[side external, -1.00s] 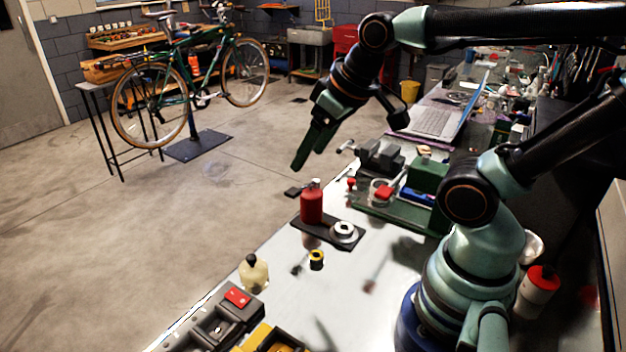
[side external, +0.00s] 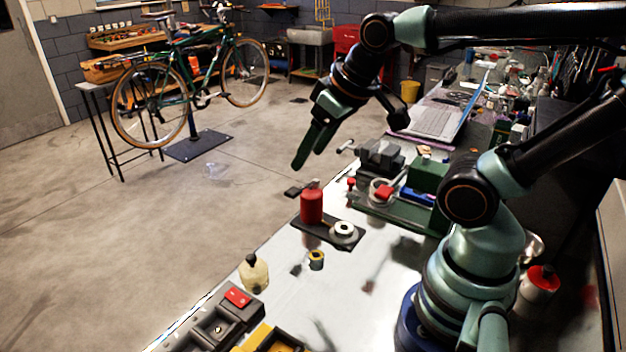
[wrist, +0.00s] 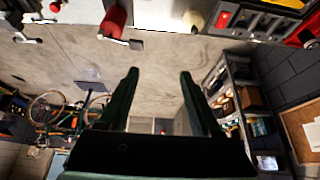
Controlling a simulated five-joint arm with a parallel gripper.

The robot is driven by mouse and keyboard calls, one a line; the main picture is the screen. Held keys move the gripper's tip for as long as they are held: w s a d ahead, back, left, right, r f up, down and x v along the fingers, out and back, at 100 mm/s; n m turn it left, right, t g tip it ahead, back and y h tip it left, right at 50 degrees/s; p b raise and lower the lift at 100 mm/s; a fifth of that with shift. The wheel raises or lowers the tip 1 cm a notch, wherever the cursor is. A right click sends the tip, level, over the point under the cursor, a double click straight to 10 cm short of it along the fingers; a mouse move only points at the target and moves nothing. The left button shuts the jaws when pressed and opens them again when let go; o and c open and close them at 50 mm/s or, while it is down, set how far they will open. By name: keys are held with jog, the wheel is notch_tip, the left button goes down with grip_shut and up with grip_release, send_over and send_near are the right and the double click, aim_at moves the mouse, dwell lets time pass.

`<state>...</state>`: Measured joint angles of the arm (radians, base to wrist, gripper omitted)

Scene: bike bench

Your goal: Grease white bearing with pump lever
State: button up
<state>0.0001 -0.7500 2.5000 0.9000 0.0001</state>
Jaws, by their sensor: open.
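A white ring-shaped bearing (side external: 343,231) sits on a dark plate (side external: 322,240) on the bench, in the side external view. A red cylinder (side external: 312,206) stands upright on the same plate, just left of the bearing; a dark piece at its top looks like the pump lever (side external: 313,184).
A small yellow and black roll (side external: 316,260) and a cream bottle (side external: 254,273) stand nearer the camera. A grey tray with a red block (side external: 237,297) lies at the front. A vise (side external: 380,157) and green box (side external: 431,180) stand behind.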

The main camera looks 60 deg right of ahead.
jog(key=c, duration=0.5)
jog(key=shift+w+d+r, duration=0.15)
jog(key=shift+w+d, duration=0.1)
grip_shut()
jog(key=w+d+r+g, duration=0.1)
jog(key=w+d+g, duration=0.1)
jog(key=w+d, duration=0.2)
jog(key=shift+w+d+r+h, duration=0.3)
jog(key=shift+w+d, duration=0.05)
jog(key=shift+d, duration=0.55)
